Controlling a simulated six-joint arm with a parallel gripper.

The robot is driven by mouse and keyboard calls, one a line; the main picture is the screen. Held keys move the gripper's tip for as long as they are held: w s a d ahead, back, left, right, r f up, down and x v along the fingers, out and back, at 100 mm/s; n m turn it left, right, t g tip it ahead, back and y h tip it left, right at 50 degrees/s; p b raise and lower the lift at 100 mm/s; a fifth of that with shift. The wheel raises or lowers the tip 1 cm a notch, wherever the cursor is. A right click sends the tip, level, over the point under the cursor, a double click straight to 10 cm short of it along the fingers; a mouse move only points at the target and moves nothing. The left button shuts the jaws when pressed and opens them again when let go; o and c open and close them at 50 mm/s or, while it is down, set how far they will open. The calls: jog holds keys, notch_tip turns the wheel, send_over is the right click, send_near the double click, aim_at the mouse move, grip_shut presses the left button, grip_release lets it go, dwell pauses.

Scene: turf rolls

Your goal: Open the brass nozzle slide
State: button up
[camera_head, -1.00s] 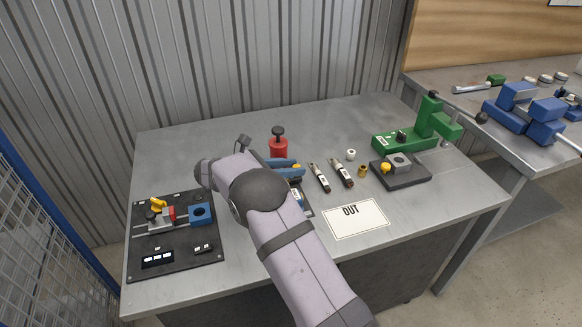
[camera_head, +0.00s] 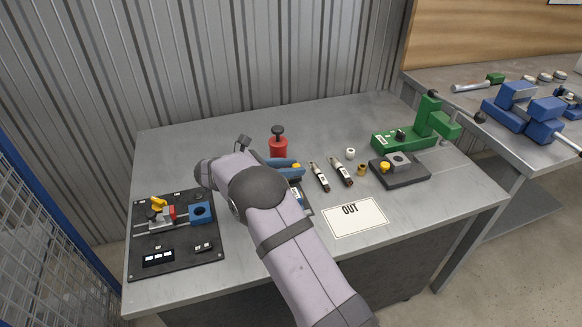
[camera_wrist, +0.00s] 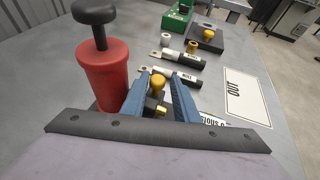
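A brass-coloured knob (camera_wrist: 157,82) stands between the two blue fingers of my gripper (camera_wrist: 160,78) in the wrist view. A second small brass piece (camera_wrist: 161,110) sits just below it, on a dark part mostly hidden by the fingers. I cannot tell for sure which of these is the nozzle slide. The fingers are apart, one on each side of the knob, and a gap shows at its right. In the head view my gripper (camera_head: 284,166) is low over the table's middle, and my arm hides much of what is under it.
A red cylinder with a black knob (camera_head: 278,146) stands close to my gripper. Two labelled tools (camera_head: 330,174), a brass cup (camera_head: 361,170), a white ring (camera_head: 350,154) and a black block with a yellow knob (camera_head: 400,175) lie rightward. A white OUT card (camera_head: 355,218) and left fixture board (camera_head: 190,262) flank my arm.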

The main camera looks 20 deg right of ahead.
jog(key=shift+b+v, duration=0.6)
jog(key=shift+v, duration=3.1)
